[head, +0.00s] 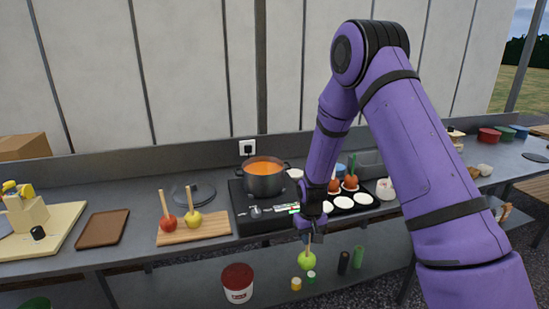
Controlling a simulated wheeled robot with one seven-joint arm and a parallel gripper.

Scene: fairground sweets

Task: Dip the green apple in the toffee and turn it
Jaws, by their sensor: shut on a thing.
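The green apple (305,261) hangs upside down on its wooden stick below my gripper (309,236). My gripper is shut on the stick. The apple is in front of the counter's front edge, with the lower shelf behind it in the picture. The dark pot (264,182) stands on the black hob (250,212), behind and to the left of my gripper. Orange toffee (263,167) shows inside the pot. The apple is clear of the pot. The fingertips are small and partly hidden by the wrist.
Red and yellow apples with sticks stand on a wooden board (208,232) left of the hob. A tray with white rounds (345,202) and coated apples (350,183) lies right of the hob. A dark lid (193,195) lies behind the board. A red-and-white tub (237,283) is below.

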